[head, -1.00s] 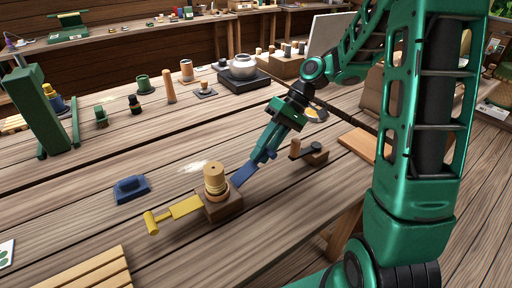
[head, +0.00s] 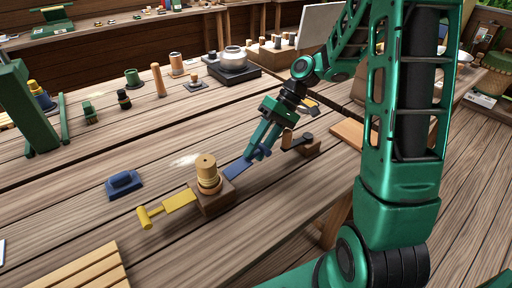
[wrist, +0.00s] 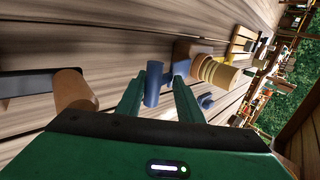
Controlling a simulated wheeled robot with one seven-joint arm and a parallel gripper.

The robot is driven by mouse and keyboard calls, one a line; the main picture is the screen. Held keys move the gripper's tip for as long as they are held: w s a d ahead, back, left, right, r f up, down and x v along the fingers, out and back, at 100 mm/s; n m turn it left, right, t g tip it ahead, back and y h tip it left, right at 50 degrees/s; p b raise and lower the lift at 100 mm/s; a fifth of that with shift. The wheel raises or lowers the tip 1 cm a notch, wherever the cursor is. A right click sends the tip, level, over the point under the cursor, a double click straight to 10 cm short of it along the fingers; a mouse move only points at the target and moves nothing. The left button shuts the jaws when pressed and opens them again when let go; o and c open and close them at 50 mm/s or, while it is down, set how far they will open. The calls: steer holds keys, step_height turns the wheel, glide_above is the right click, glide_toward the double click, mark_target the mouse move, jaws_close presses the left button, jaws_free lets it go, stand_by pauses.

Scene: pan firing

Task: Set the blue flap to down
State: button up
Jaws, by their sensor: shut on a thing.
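The blue flap (head: 237,168) sticks out to the right from a wooden block (head: 213,203) that bears a stack of round wooden pieces (head: 207,172). It looks close to level, slanting slightly up at most; its exact tilt is hard to tell. My gripper (head: 257,152) is at its outer end, shut on its blue crossbar handle. In the wrist view the blue handle (wrist: 153,84) shows between the green fingers. A yellow flap (head: 180,200) with a yellow handle lies out to the left of the block, low over the table.
A blue block with a grip (head: 124,184) lies left on the table. A wooden block with a dark lever (head: 302,144) stands close right of my gripper. A slatted wooden board (head: 85,272) lies at front left. Jars and a grey pot stand at the back.

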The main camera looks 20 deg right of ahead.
steer(key=shift+r, duration=0.15)
steer(key=shift+w+d+r, duration=0.15)
steer(key=shift+d+r, duration=0.05)
steer(key=shift+d, duration=0.05)
steer(key=v, duration=0.9)
steer(key=shift+d+r, duration=0.2)
steer(key=shift+r, duration=0.15)
steer(key=shift+c, duration=0.6)
